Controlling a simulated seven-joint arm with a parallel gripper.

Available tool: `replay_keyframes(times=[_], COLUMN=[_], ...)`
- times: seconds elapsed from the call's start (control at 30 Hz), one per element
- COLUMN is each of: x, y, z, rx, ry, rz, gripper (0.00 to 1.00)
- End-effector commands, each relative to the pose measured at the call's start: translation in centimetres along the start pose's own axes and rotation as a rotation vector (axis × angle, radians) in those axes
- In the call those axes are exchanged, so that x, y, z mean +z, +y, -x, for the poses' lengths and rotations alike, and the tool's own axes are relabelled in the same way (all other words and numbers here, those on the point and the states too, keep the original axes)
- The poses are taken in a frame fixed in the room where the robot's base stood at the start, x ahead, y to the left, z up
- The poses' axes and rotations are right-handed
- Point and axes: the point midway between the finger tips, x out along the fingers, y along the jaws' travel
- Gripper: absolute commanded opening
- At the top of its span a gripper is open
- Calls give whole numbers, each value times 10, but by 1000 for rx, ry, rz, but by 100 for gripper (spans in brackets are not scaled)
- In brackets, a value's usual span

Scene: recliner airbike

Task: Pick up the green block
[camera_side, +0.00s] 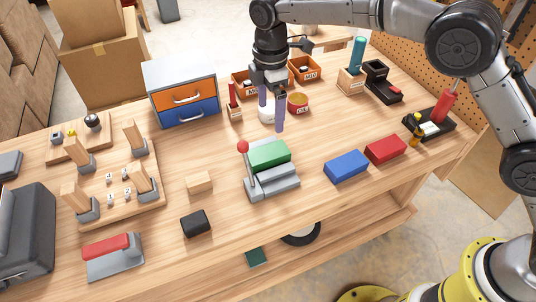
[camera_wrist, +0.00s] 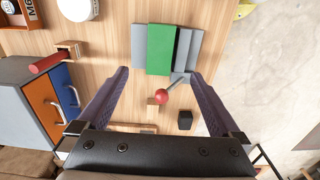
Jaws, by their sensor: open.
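The green block (camera_side: 269,155) lies on top of a grey stepped fixture (camera_side: 278,183) with a red-knobbed lever (camera_side: 243,147) at its left side. In the wrist view the green block (camera_wrist: 161,50) shows ahead of the fingers, on the grey fixture (camera_wrist: 187,48), with the red knob (camera_wrist: 161,97) nearer. My gripper (camera_side: 271,112) hangs above the bench, higher than the block and a little behind it. Its two purple fingers are apart with nothing between them, and they show at either side of the wrist view (camera_wrist: 160,75).
A blue block (camera_side: 346,166) and a red block (camera_side: 385,149) lie right of the fixture. A wooden block (camera_side: 199,183) and a black block (camera_side: 195,223) lie left. A white round container (camera_side: 266,113), orange bins (camera_side: 305,69) and a drawer unit (camera_side: 182,92) stand behind. Bare bench lies between.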

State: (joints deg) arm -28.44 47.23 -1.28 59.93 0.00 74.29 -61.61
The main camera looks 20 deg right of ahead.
Motion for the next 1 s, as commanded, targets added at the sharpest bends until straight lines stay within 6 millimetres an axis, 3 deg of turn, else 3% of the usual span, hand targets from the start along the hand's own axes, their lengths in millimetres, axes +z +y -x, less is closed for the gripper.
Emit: replay_keyframes(times=[0.4,0.67,1.0], x=[0,0,-2], y=[0,-1,0], z=[-69,-87,-129], rx=[1,0,1], ry=[0,0,1], rz=[-1,-1,-1], gripper=[100,100,100])
